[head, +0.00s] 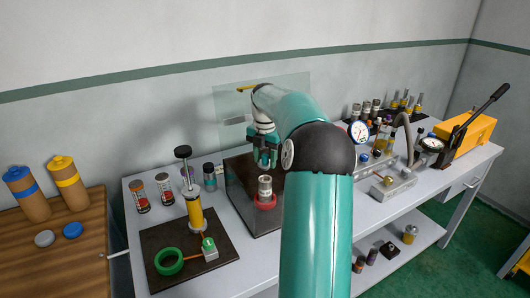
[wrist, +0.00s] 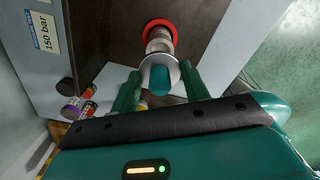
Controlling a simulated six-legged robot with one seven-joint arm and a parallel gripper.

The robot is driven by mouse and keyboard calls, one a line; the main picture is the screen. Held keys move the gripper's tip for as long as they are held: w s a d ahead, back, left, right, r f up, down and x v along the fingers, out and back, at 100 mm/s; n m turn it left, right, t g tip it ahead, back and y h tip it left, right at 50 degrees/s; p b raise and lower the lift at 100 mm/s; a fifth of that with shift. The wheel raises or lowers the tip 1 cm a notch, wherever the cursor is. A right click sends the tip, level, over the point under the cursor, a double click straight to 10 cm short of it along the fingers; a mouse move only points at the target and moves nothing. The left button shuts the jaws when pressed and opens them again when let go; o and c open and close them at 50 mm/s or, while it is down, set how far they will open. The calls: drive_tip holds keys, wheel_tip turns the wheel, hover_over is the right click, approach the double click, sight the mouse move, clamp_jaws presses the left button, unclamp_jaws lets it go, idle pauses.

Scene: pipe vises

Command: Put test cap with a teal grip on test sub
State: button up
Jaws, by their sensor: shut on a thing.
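The test cap has a teal grip (wrist: 161,82) and a pale round flange (wrist: 174,71), seen in the wrist view between my fingers. My gripper (wrist: 160,72) is shut on the teal grip; it also shows in the head view (head: 265,158), just above the test sub. The test sub (head: 265,186) is an upright metal cylinder with a red ring (head: 264,202) at its foot. In the wrist view, the sub (wrist: 160,40) stands directly beyond the cap's flange, roughly in line with it. I cannot tell whether cap and sub touch. The cap is not clear in the head view.
A clear shield (head: 285,90) stands behind the sub's dark base plate (head: 240,190). To the left are a yellow hand pump (head: 195,212) and a green ring (head: 169,261). A gauge (head: 359,132) and metal tray (head: 385,182) lie right of my arm.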

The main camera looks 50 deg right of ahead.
sight(265, 163)
drive_tip(key=shift+f, duration=1.55)
drive_tip(key=shift+f, duration=1.3)
idle(0.3)
drive_tip(key=o, duration=1.1)
wheel_tip(265, 163, up, 14)
drive_tip(key=shift+f, duration=0.15)
